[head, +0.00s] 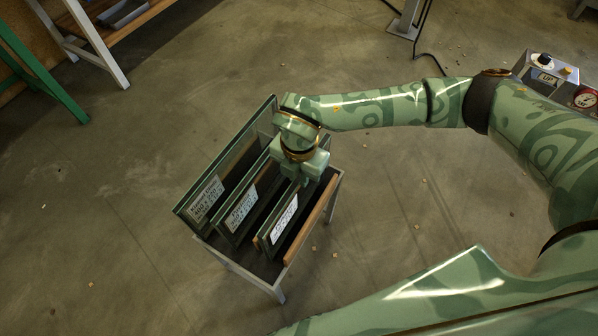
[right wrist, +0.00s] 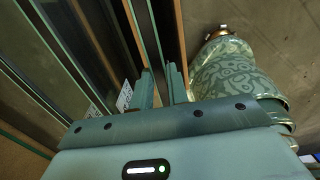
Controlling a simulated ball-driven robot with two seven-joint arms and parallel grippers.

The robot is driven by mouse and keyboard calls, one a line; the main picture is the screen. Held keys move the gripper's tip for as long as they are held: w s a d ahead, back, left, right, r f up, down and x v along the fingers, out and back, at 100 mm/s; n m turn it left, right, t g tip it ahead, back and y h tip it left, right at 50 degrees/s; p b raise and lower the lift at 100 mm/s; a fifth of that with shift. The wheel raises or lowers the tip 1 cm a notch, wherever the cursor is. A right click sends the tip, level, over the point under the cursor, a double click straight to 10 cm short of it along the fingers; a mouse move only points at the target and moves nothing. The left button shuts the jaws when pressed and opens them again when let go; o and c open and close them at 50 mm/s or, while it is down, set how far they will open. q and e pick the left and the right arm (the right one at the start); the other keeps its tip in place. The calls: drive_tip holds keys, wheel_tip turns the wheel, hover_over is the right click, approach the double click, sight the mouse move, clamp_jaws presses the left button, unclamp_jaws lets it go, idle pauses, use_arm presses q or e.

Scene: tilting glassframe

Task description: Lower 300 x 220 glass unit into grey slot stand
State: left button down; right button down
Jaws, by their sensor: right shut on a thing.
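The grey slot stand (head: 237,267) stands on the floor in the middle of the head view, with wooden rails between its slots. The smallest glass unit (head: 262,243), with a white label too small to read surely, is at the stand's right side, upright and lengthwise with the slots. My right gripper (head: 304,181) is over the far end of this unit and shut on its top edge. In the right wrist view the fingers (right wrist: 161,86) pinch the thin pane (right wrist: 154,45). The unit's lower edge is hidden, so I cannot tell how deep it sits. My left gripper is not in view.
Two larger labelled glass units, a tall one (head: 180,211) and a middle one (head: 221,236), stand to the left in the same stand, close by. A wooden bench (head: 128,36) is at upper left. A control box (head: 545,72) is at upper right. The floor around is mostly clear.

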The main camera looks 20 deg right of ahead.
drive_tip(key=shift+f, duration=0.2)
drive_tip(key=c, duration=1.3)
unclamp_jaws()
drive_tip(key=shift+f, duration=0.15)
use_arm(q)
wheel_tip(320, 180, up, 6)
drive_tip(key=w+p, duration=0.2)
drive_tip(key=p, duration=0.4)
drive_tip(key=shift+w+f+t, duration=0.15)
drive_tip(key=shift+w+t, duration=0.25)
use_arm(e)
wheel_tip(320, 180, up, 16)
drive_tip(key=shift+r, duration=0.25)
